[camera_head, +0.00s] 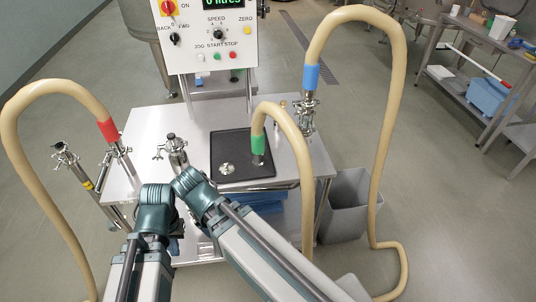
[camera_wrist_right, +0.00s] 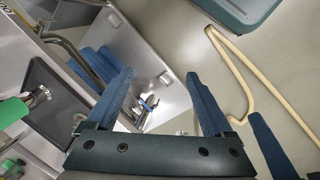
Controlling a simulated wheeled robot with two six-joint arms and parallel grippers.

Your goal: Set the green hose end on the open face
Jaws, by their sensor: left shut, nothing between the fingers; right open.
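The green-banded hose end (camera_head: 258,145) stands on the black mat (camera_head: 240,180) on the steel cart, its hose arching over the front edge. In the right wrist view the green end (camera_wrist_right: 14,111) with its steel fitting shows at the left edge. An upright open-topped steel fitting (camera_head: 173,144) stands left of the mat; I cannot tell whether it is the open face. My left gripper (camera_head: 175,232), largely hidden by its wrist, is shut and empty near the cart's front edge. My right gripper (camera_wrist_right: 164,92) is open and empty; the head view hides its fingers.
A red-banded hose (camera_head: 108,130) stands at the cart's left, near a yellow-banded pipe (camera_head: 87,184). A blue-banded hose (camera_head: 311,77) stands at the right. A small steel part (camera_head: 227,168) lies on the mat. A grey bin (camera_head: 345,205) stands right of the cart.

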